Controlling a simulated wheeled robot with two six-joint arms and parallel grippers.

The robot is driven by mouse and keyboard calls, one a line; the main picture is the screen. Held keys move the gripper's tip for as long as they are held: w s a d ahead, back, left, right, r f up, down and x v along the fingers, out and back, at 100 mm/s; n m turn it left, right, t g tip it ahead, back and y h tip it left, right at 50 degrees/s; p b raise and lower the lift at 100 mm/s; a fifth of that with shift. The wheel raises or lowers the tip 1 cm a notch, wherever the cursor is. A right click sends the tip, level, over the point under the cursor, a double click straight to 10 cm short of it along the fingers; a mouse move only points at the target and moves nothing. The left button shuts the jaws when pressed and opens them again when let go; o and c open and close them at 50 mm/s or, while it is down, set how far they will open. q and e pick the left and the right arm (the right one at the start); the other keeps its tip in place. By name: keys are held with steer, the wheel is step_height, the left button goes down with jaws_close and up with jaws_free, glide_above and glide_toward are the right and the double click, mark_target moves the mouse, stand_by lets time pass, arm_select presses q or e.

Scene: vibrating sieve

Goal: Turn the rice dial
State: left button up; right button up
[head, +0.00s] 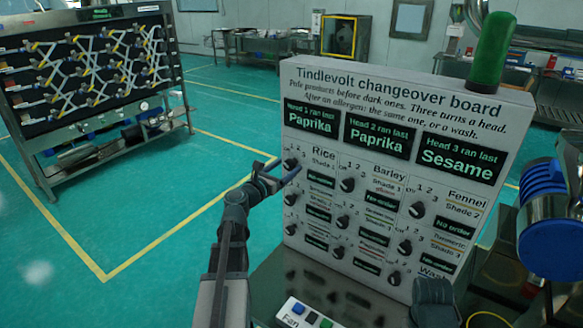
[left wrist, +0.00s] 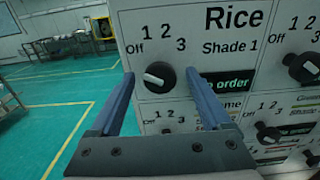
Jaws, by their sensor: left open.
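The rice dial (head: 291,164) is a black round knob under the "Rice" label at the upper left of the white changeover board (head: 400,105). In the left wrist view the rice dial (left wrist: 159,77) has a white pointer mark lying nearly level. The marks Off, 1, 2 and 3 stand around its upper side. My left gripper (head: 281,173) is open at the board. In the left wrist view its blue fingers (left wrist: 164,80) stand on either side of the dial, with visible gaps. I cannot tell how deep they reach.
Neighbouring dials, such as the Barley dial (head: 347,184) and the dial below Rice (left wrist: 167,130), are close by. A green lamp (head: 492,50) tops the board. A Fan button box (head: 305,314) is in front. A blue-and-metal unit (head: 547,220) stands right. Open floor lies left.

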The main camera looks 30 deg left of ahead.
arm_select(q)
steer(key=shift+c, duration=0.3)
jaws_close()
steer(key=shift+m, duration=0.3)
steer(key=m, duration=0.3)
steer(key=shift+d+m, duration=0.1)
steer(key=shift+m, duration=2)
steer(key=shift+o, duration=0.3)
jaws_free()
